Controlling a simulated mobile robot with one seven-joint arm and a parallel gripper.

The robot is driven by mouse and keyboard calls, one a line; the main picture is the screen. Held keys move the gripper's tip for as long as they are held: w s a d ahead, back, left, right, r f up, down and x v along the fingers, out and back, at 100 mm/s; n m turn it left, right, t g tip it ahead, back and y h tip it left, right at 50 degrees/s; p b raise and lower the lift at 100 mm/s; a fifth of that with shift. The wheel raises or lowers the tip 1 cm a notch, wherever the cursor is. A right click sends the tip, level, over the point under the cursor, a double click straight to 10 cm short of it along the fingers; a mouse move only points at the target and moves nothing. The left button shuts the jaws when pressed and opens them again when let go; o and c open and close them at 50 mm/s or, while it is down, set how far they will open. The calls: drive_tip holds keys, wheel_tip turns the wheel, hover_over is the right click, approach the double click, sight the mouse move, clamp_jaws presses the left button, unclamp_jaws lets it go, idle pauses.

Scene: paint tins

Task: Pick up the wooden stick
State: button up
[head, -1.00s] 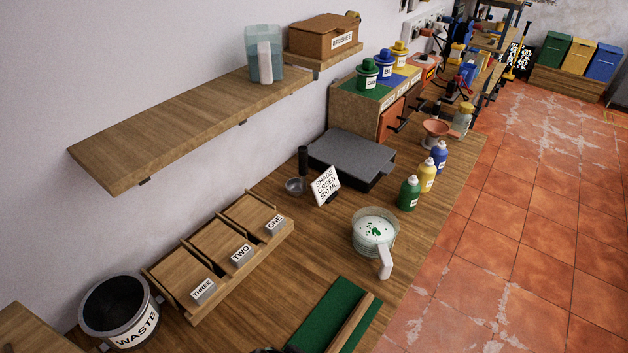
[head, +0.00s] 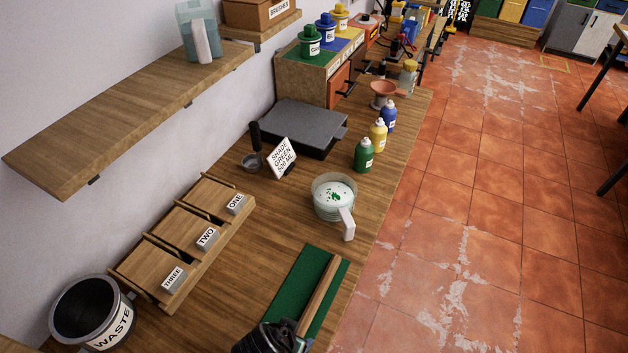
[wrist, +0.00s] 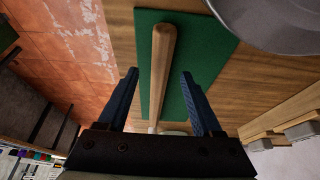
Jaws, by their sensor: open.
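The wooden stick (head: 319,295) lies lengthwise on a green mat (head: 294,284) near the table's front edge. In the wrist view the stick (wrist: 162,48) runs from the top middle down between the two blue fingers of my gripper (wrist: 160,76). My gripper is open, with one finger on each side of the stick's line and nothing held. How far above the stick the fingers are I cannot tell. In the head view the dark end of my arm (head: 268,339) covers the mat's near end; the fingers are hidden there.
A jug of pale liquid with green spots (head: 334,196) stands beyond the mat, handle towards the front edge. Paint bottles (head: 364,155) stand behind it. Labelled wooden compartments (head: 190,234) and a waste bin (head: 84,310) are to the left. Table between compartments and mat is clear.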

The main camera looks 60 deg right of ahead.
drive_tip(key=shift+x, duration=1.05)
clamp_jaws()
